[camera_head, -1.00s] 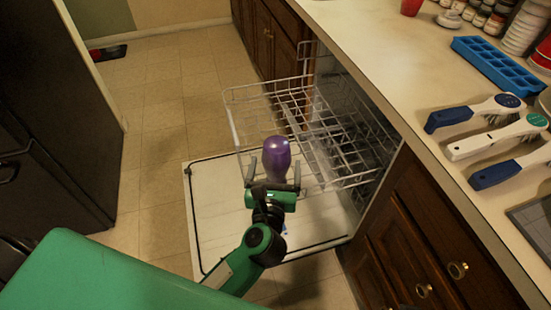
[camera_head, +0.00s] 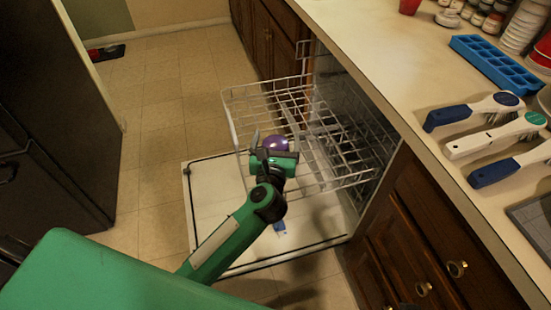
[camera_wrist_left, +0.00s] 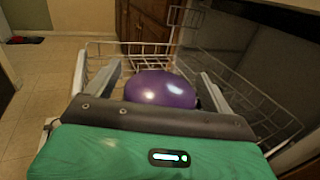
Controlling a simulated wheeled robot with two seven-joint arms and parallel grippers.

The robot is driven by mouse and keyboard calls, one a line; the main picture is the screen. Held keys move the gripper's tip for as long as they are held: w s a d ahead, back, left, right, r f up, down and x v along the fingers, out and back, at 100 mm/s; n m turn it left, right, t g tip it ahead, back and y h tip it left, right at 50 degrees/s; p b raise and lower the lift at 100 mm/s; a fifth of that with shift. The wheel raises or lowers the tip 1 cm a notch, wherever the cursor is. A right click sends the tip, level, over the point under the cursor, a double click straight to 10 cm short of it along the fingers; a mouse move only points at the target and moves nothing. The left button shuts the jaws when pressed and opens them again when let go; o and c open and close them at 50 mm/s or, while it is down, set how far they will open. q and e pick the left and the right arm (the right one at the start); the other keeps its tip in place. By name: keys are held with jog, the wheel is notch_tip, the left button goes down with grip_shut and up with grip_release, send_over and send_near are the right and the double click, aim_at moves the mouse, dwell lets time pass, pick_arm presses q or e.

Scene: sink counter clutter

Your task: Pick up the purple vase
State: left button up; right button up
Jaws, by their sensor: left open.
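The purple vase (camera_head: 276,143) shows only its rounded purple top in the head view, at the dishwasher's wire rack. The rest of it is hidden behind my left gripper (camera_head: 272,147). In the left wrist view the vase (camera_wrist_left: 160,88) lies between the two spread fingers of my left gripper (camera_wrist_left: 158,80). The fingers are open, one on each side of it. A gap shows at the left finger; whether the right finger touches the vase I cannot tell. My right gripper is not in view.
The wire rack (camera_head: 240,98) is pulled out over the open dishwasher door (camera_head: 205,225). The counter (camera_head: 360,50) on the right holds brushes (camera_head: 480,110) and a blue ice tray (camera_head: 495,65).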

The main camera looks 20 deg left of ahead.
pick_arm(q)
jog(key=c, duration=1.7)
jog(key=shift+o, duration=0.2)
jog(key=shift+r, duration=0.1)
